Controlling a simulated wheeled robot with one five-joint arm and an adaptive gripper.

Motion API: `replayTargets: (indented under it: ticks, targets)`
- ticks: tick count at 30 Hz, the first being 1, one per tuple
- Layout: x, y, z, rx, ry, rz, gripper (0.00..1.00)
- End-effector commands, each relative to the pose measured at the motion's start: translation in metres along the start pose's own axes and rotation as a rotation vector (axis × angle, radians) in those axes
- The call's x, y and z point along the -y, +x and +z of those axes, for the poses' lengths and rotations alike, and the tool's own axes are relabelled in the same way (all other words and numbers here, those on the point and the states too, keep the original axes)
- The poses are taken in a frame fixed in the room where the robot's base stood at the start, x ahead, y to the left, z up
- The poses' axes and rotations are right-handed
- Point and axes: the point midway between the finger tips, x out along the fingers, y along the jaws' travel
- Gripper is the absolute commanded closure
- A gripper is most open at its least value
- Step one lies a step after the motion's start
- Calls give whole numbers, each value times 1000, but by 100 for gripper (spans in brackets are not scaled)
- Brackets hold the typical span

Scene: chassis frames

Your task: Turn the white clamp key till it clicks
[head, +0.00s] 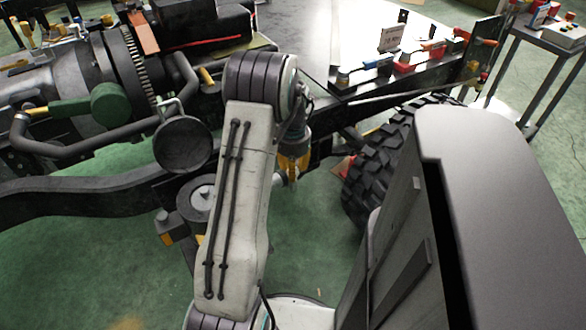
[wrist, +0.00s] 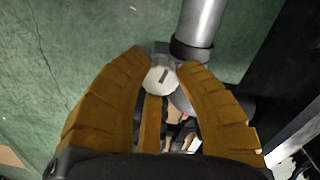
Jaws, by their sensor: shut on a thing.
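The white clamp key (wrist: 160,80) shows in the wrist view as a pale rounded piece with a dark slot, between the tips of my gripper's two orange-brown fingers. My gripper (wrist: 162,70) is shut on it, with the fingertips touching its sides. A grey metal tube (wrist: 202,22) with a dark collar (wrist: 192,50) lies just beyond the key. In the head view my gripper (head: 292,178) points down beside the dark chassis rail, and the key cannot be made out there.
A large black tyre (head: 385,165) stands right of my gripper. The dark chassis rail (head: 90,190) and an engine (head: 90,75) with pipes lie to the left. A stand with coloured handles (head: 405,62) is at the back right. Green floor shows below.

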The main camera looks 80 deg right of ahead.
Motion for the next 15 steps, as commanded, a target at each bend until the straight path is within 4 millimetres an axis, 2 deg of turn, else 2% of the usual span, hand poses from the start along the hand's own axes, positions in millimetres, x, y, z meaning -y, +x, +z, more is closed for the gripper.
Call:
replayTargets:
  ticks: [14,15]
  targets:
    - [0,2,0,0,14,0,100]
    - [0,2,0,0,14,0,68]
